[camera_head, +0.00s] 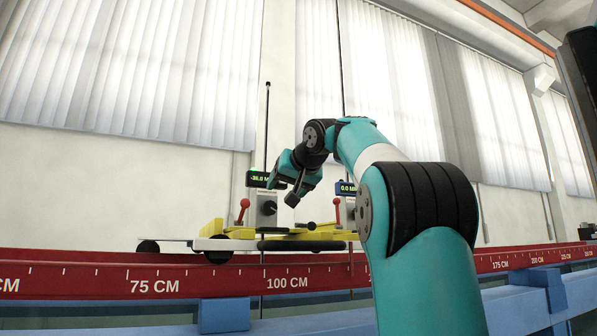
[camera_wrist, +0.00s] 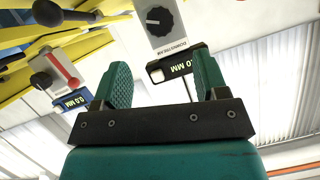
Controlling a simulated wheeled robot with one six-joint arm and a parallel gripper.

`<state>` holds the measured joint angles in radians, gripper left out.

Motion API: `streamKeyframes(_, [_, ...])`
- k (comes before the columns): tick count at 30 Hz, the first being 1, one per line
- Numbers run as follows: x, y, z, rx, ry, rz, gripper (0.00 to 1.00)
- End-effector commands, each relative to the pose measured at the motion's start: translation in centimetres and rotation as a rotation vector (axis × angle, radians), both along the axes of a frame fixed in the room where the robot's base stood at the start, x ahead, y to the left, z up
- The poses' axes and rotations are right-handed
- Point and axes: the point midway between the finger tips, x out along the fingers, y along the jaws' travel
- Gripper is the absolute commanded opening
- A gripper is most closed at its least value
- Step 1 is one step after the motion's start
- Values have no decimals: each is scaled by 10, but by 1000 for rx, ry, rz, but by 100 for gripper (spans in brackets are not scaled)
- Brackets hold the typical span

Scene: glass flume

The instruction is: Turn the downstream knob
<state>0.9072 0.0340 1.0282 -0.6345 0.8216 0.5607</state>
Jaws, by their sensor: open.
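In the wrist view, the downstream knob (camera_wrist: 158,20) is round and black with a pale pointer mark, on a grey panel (camera_wrist: 168,42) labelled DOWNSTREAM, upside down. My gripper (camera_wrist: 163,82) is open and empty, and the knob shows beyond the gap between its fingers, apart from them. A display (camera_wrist: 178,65) beside the panel is partly covered by a finger. In the head view, my gripper (camera_head: 284,190) hangs near a black knob (camera_head: 270,208) on a grey panel, below a display (camera_head: 259,179) reading about -36.0 MM. The label there is too small to read.
A red lever (camera_head: 243,207) stands left of the panel. A second display (camera_head: 346,188) reads 0.0 MM, with another red lever (camera_head: 337,212) below. The yellow carriage (camera_head: 237,233) sits over the red scale rail (camera_head: 200,283). A thin black rod (camera_head: 267,125) rises behind.

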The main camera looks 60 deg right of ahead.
Motion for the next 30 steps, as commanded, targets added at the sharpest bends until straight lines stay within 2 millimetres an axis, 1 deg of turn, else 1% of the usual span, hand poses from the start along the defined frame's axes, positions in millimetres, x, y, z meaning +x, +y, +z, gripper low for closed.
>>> streamKeyframes(1, [-12,4,8,-3,-1,-5,67])
streamKeyframes(3, [-25,11,14,-3,-1,-5,67])
streamKeyframes(6, [-40,19,21,-1,0,-5,67])
streamKeyframes(10, [-53,25,26,0,0,-3,67])
streamKeyframes(15, [-59,29,27,2,0,-1,67])
streamKeyframes(30, [-59,29,27,1,0,0,67])
